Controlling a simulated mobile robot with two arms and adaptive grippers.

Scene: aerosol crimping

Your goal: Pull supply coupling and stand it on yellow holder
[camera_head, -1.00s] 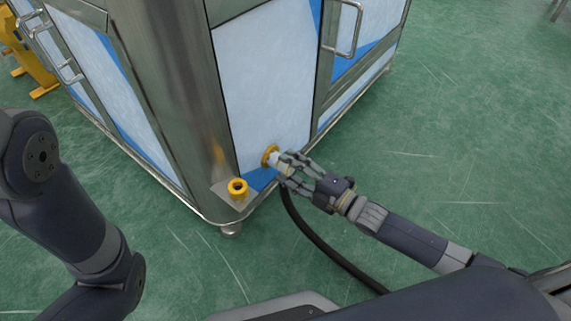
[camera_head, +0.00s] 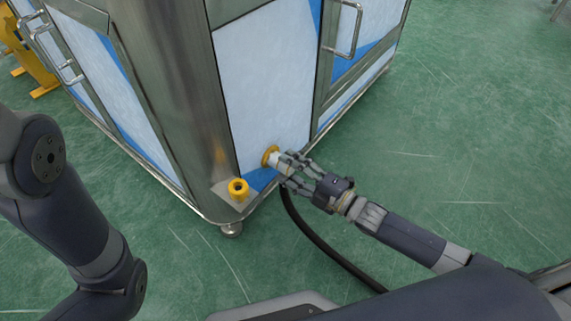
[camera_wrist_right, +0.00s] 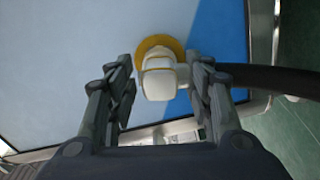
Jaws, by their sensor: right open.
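The supply coupling (camera_head: 276,161) is a pale fitting with a black hose, plugged at a yellow ring (camera_head: 268,154) low on the cabinet's panel. In the right wrist view the coupling (camera_wrist_right: 159,80) sits between my fingers, with the yellow ring behind it. My right gripper (camera_head: 287,172) is open around the coupling, with a visible gap on its left side in the right wrist view (camera_wrist_right: 160,92). The yellow holder (camera_head: 238,188) is a short empty ring on a small metal plate at the cabinet's corner. My left gripper is out of view.
The steel cabinet (camera_head: 264,85) with white and blue panels fills the middle. The black hose (camera_head: 318,238) runs from the coupling down along the floor to the lower right. Door handles (camera_head: 349,30) stick out higher up. The green floor on the right is clear.

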